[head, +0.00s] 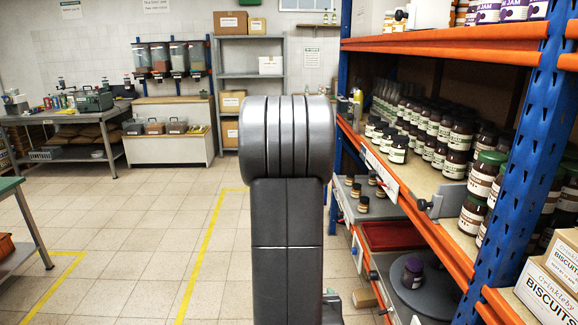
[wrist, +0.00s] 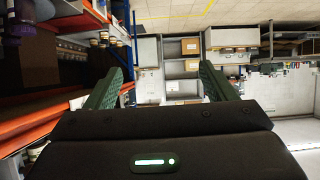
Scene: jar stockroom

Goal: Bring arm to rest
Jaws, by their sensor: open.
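My gripper (wrist: 162,88) shows in the wrist view with its two green fingers spread wide apart. Nothing is between the fingers; the far shelving shows through the gap. The wrist view looks upside down, with the tiled floor at the top. In the head view my dark grey arm stands upright in the middle of the picture. The gripper itself cannot be made out clearly there.
A blue and orange rack (head: 517,150) on the right holds rows of dark jars (head: 440,128). Below are a red tray (head: 392,236) and a purple-lidded jar (head: 412,273) on a round grey plate. A grey workbench (head: 70,117) stands far left.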

